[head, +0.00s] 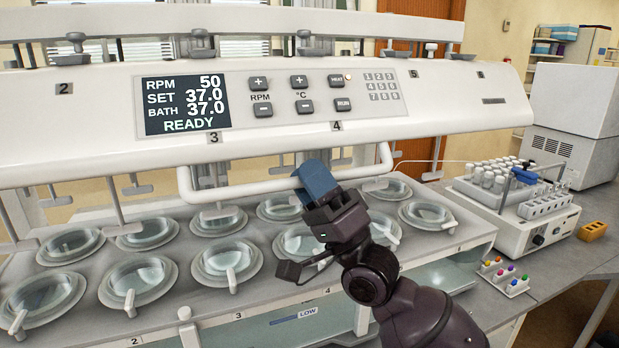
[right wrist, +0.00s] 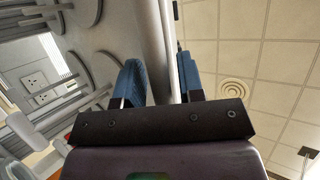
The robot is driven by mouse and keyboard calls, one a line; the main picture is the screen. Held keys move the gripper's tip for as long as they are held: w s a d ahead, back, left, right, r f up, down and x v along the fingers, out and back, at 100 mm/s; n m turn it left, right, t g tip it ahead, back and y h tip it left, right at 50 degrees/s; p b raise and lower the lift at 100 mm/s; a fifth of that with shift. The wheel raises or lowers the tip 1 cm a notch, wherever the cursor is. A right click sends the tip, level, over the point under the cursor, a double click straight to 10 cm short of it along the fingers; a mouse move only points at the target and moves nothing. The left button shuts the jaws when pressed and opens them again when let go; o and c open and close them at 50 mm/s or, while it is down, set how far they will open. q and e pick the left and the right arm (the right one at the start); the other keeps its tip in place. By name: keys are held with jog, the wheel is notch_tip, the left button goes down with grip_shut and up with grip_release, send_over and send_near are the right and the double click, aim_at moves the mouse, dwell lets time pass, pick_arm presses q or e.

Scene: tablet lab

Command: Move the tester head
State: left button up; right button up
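The tester head (head: 440,107) is a long white housing with a display (head: 187,103), buttons and a white handle bar (head: 240,190) along its lower front. It stands raised above rows of round vessels. My right gripper (head: 316,178) is at the right part of the handle bar, its blue finger hiding a piece of the bar. In the right wrist view, the bar (right wrist: 158,45) runs between the two blue fingers (right wrist: 160,80). The fingers are apart, with a narrow gap showing on the left side of the bar; contact on the right side is unclear. My left gripper is not in view.
Round glass vessels (head: 228,262) with white-rimmed lids fill the bath deck below. A sampler with vials (head: 510,190), an orange block (head: 592,231) and a rack of coloured caps (head: 505,277) stand on the bench at the right. Thin rods hang under the head.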

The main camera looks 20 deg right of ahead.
grip_shut()
jog(key=shift+f, duration=0.1)
jog(key=shift+f+b, duration=0.45)
jog(key=shift+f, duration=0.15)
notch_tip(320, 180, down, 20)
jog(key=b, duration=1.2)
jog(key=shift+w+f, duration=0.1)
jog(key=shift+f, duration=0.05)
jog(key=shift+f+b, duration=0.35)
jog(key=shift+f, duration=0.2)
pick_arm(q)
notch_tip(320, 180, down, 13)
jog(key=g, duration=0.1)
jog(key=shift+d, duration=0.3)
pick_arm(e)
jog(key=shift+f, duration=0.3)
